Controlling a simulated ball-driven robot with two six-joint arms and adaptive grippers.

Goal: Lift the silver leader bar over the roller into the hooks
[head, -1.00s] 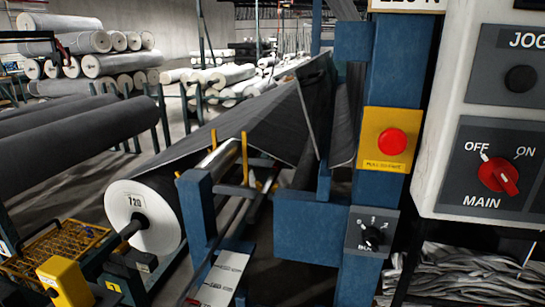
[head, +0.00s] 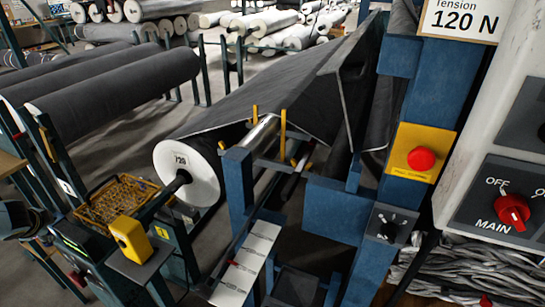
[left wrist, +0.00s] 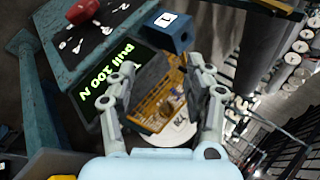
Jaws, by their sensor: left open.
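A silver cylinder (head: 262,133) lies between two yellow uprights (head: 283,130) on the blue frame, at the end of the dark sheet; I cannot tell whether it is the leader bar or the roller. Small yellow pieces (head: 307,160), perhaps hooks, sit just right of it. My left gripper (head: 28,222) is at the far left edge, well apart from the silver cylinder and partly cut off. In the left wrist view its fingers (left wrist: 167,85) are spread and empty, with a yellow basket behind them. My right gripper is not seen.
A dark roll with a white end (head: 187,172) feeds the sheet (head: 290,95). A yellow wire basket (head: 115,200) and yellow box (head: 131,240) stand front left. A blue post carries a red button (head: 421,159). A control cabinet (head: 510,205) stands right.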

